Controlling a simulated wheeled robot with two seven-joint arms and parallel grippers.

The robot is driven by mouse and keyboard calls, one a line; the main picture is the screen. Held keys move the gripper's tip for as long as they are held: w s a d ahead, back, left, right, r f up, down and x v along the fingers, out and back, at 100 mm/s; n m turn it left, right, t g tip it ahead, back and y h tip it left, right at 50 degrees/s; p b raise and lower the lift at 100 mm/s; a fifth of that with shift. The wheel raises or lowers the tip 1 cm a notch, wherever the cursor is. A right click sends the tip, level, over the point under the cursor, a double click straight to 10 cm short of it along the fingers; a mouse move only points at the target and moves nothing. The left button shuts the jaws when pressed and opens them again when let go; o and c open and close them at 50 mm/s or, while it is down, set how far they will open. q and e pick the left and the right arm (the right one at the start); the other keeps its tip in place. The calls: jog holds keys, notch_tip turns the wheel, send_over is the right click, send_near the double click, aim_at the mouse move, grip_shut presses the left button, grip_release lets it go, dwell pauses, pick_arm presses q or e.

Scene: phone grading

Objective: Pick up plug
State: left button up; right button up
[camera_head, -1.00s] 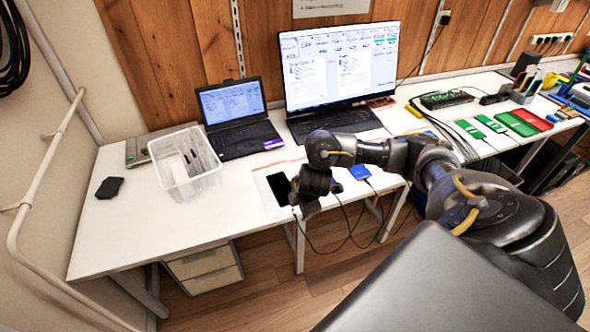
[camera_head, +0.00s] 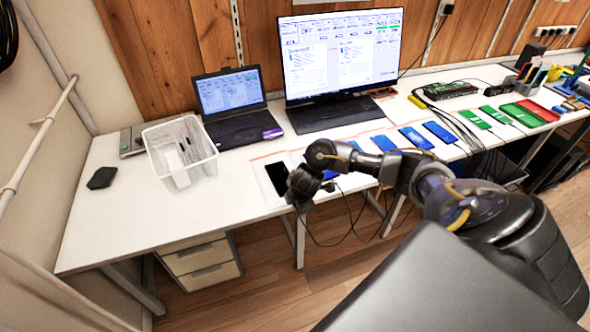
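My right arm reaches in from the right, and its dark gripper (camera_head: 302,205) is at the table's front edge, beside a black phone (camera_head: 277,178) lying on a pale mat. Its fingers are small and dark, and I cannot tell whether they are open or shut. Thin black cables (camera_head: 349,222) hang in loops below the table edge, close under the gripper. I cannot make out a plug; it may be hidden by the gripper. A blue phone (camera_head: 329,175) is partly covered by the arm. My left gripper is not in view.
A clear bin (camera_head: 205,160) and a small black item (camera_head: 102,178) are at the left on the white table (camera_head: 130,225). A laptop (camera_head: 240,118) and a monitor (camera_head: 342,55) stand behind. Several blue phones (camera_head: 438,132) lie to the right. The table's front left is clear.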

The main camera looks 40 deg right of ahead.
jog(key=shift+c, duration=0.5)
jog(key=c, duration=0.8)
